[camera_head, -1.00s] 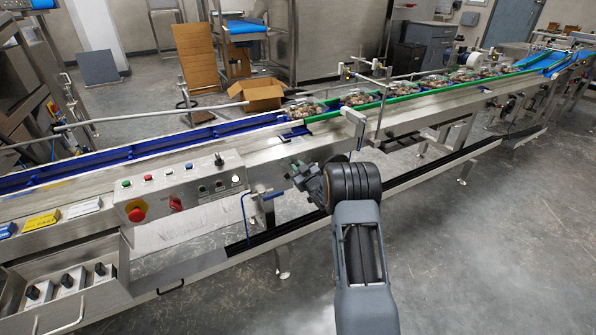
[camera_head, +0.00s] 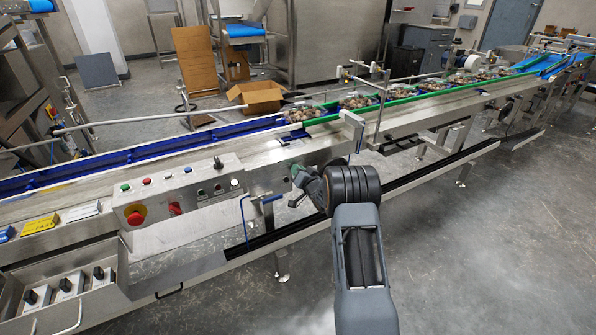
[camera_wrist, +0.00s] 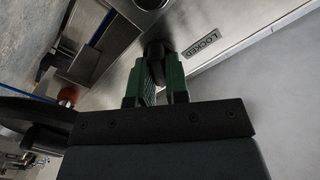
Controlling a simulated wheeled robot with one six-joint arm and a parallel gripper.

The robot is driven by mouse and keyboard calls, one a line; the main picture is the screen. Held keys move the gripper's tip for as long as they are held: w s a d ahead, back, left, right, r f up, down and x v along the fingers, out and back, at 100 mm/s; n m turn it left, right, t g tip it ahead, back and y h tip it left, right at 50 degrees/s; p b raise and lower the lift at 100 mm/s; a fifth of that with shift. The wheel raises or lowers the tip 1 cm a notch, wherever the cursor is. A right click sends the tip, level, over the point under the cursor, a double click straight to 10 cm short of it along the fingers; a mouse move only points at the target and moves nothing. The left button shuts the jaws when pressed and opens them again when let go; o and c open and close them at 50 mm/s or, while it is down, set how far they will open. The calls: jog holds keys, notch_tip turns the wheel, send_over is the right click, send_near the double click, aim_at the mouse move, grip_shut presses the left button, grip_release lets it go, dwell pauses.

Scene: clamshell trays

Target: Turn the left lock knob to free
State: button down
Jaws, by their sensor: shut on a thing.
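In the wrist view, the lock knob (camera_wrist: 154,48) is a small dark knob on the steel side of the conveyor. A plate reading LOCKED (camera_wrist: 203,43) is fixed to the steel to its right. My gripper (camera_wrist: 157,66) has green fingers, one on each side of the knob, and is shut on it. The fingers cover part of the knob, so its pointing direction is hard to tell. In the head view, my gripper (camera_head: 296,170) is at the conveyor's front side, right of the button panel, and my wrist hides the knob.
The button panel (camera_head: 180,195) has a red emergency stop (camera_head: 135,215) left of my gripper. A bent bracket (camera_head: 352,130) stands close above my wrist. Filled clamshell trays (camera_head: 355,102) sit on the conveyor (camera_head: 400,118). Open floor (camera_head: 480,240) lies to the front right.

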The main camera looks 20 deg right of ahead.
jog(key=shift+m, duration=1.1)
jog(key=c, duration=1.1)
grip_release()
jog(key=s, duration=0.4)
jog(key=s+d+p, duration=0.1)
jog(key=s, duration=0.4)
jog(key=s+p, duration=0.1)
jog(key=s, duration=0.3)
jog(key=shift+s+d, duration=0.35)
